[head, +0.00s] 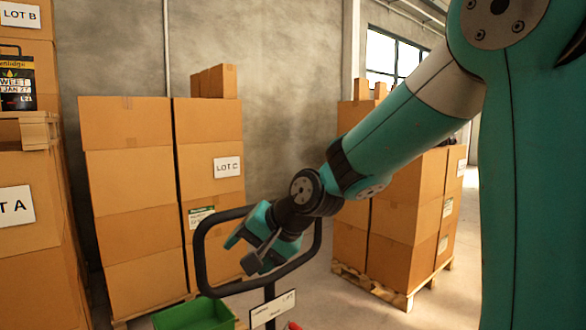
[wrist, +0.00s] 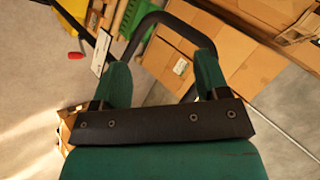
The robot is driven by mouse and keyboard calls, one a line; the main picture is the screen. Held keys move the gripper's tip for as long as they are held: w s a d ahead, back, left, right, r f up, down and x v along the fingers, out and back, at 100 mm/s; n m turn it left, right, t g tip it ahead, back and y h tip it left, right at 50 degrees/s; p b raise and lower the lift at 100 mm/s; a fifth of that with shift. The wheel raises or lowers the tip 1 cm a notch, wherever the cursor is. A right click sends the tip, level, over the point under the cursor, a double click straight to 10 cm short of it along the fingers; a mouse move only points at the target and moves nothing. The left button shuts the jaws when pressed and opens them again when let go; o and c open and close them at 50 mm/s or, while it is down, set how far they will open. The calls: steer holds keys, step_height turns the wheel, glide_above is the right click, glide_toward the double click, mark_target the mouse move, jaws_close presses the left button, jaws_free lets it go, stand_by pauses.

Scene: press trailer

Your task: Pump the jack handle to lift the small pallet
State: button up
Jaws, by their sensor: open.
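The jack handle (head: 206,255) is a black rounded loop on a dark post (head: 270,293), low in the middle of the head view. My gripper (head: 246,250) is open and appears in front of or within the loop. Whether it touches the loop is unclear. In the wrist view, the handle (wrist: 150,22) arches beyond my two green fingers (wrist: 162,65), and part of it is hidden behind the right finger. Nothing is clearly held between the fingers. The small pallet cannot be made out for certain; some wooden slats (wrist: 100,14) show at the top of the wrist view.
A white label plate (head: 272,309) is on the post below the handle. A green crate (head: 195,316) sits low to its left. Stacked cartons (head: 125,195) stand behind at left. More cartons on a wooden pallet (head: 372,286) stand at right. Bare floor shows between.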

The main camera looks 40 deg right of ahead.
steer(key=w+d+r+m+t+h+p, duration=0.25)
steer(key=w+d+m, duration=0.2)
steer(key=d, duration=0.35)
steer(key=w+d+r+m+t+h+p, duration=0.1)
steer(key=w+d+r+m+t, duration=0.15)
steer(key=d+r+m, duration=0.35)
steer(key=shift+n+g, duration=0.4)
steer(key=shift+n, duration=0.25)
steer(key=x, duration=0.4)
steer(key=d+f+b+x, duration=0.1)
steer(key=x, duration=0.3)
steer(key=b+x, duration=0.1)
steer(key=x, duration=0.4)
steer(key=shift+s+d+f, duration=0.2)
steer(key=shift+s, duration=0.2)
jaws_close()
